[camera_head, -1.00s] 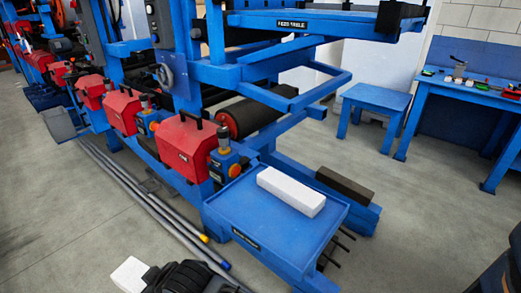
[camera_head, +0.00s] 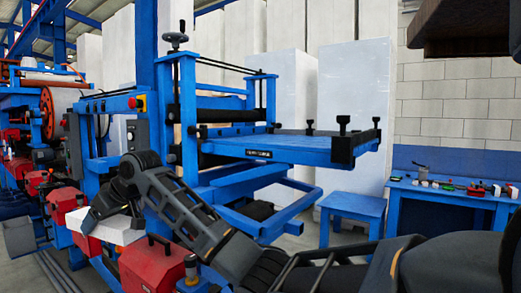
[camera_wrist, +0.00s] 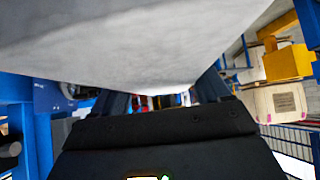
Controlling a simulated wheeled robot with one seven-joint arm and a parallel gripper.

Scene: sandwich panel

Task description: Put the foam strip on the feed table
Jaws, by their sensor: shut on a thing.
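The white foam strip (camera_head: 118,230) is held in my gripper (camera_head: 98,214) at the left of the head view, above the red boxes of the machine. In the wrist view the strip (camera_wrist: 150,45) fills the upper part as a large pale surface, and my gripper's dark body lies below it. The fingertips are mostly hidden. The feed table (camera_head: 310,147) is a blue raised platform with a black name label, to the right of and higher than my gripper in the head view. The visible part of its top looks bare.
Black clamps (camera_head: 343,124) stand at the feed table's right end. A blue post with a handwheel (camera_head: 175,38) rises left of the table. A red box (camera_head: 147,266) is below my arm. A blue stool (camera_head: 352,212) and a workbench (camera_head: 455,195) stand at the right.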

